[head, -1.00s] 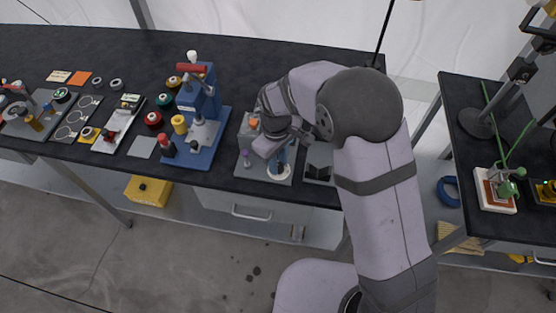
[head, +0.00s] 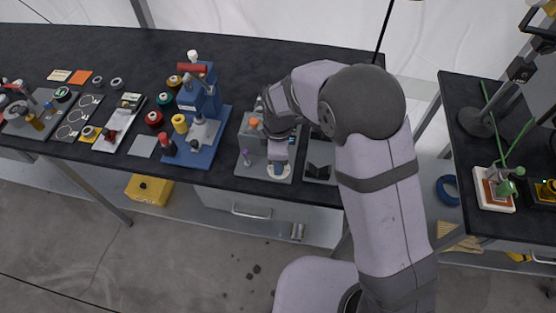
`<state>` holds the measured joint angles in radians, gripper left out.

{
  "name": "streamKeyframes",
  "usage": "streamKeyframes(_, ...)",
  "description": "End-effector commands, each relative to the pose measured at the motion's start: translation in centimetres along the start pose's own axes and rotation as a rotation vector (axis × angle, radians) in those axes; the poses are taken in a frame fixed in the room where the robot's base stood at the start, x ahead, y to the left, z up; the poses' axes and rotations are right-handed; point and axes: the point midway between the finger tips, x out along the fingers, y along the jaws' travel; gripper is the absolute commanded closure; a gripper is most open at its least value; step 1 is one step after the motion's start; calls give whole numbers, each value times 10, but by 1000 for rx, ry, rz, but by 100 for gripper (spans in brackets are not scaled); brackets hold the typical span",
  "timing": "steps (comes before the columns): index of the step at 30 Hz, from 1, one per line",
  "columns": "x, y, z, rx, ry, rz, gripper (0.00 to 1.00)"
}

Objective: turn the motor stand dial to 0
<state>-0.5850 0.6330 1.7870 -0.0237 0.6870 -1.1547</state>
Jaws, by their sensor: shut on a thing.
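The motor stand (head: 250,133) is a grey unit on a grey plate near the table's front edge, with an orange part on top and a small purple-topped knob at its left. A pale round dial (head: 270,173) with a blue middle lies at the front of the plate. My gripper (head: 279,166) points down over it, shut on the dial's blue middle. The gripper hides much of the dial, and its marks are too small to read.
A blue press (head: 203,95) stands to the left, with several coloured spools near it. A grey plate with a black block (head: 318,171) lies close at the right. The back of the black table (head: 130,55) is clear.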

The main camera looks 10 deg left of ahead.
Motion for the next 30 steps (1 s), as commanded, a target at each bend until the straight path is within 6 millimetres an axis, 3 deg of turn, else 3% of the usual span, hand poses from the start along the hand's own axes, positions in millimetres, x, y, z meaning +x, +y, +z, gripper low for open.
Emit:
streamKeyframes(15,-2,2,0,-26,3,6,100)
streamKeyframes(16,-2,2,0,-26,3,6,75)
streamKeyframes(18,-1,2,0,-26,2,5,59)
streamKeyframes(30,-4,1,0,-24,2,2,59)
